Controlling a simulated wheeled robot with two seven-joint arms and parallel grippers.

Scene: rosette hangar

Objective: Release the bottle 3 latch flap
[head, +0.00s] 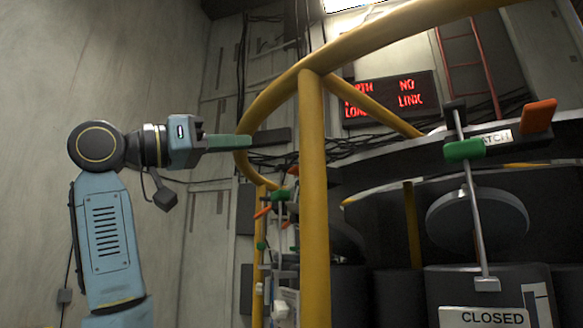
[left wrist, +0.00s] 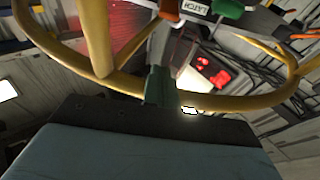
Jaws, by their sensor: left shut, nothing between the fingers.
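My left gripper (head: 246,141) is shut and empty, its green fingers pointing right, by the yellow ring rail in the head view. In the left wrist view its fingers (left wrist: 160,85) are together in front of the rail. An orange flap (head: 538,116) stands tilted up beside a LATCH label (head: 493,137) and a green grip (head: 463,150) on a metal rod. The orange flap (left wrist: 228,8) and label (left wrist: 195,7) also show at the top of the left wrist view. The gripper is apart from them. I cannot read a bottle number. My right gripper is not in view.
A yellow rail (head: 314,200) with an upright post stands between my left gripper and the near latch. Another latch set with an orange flap (head: 262,211) is farther back. A CLOSED sign (head: 484,317) is below right. A red-lettered display (head: 390,99) hangs behind.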

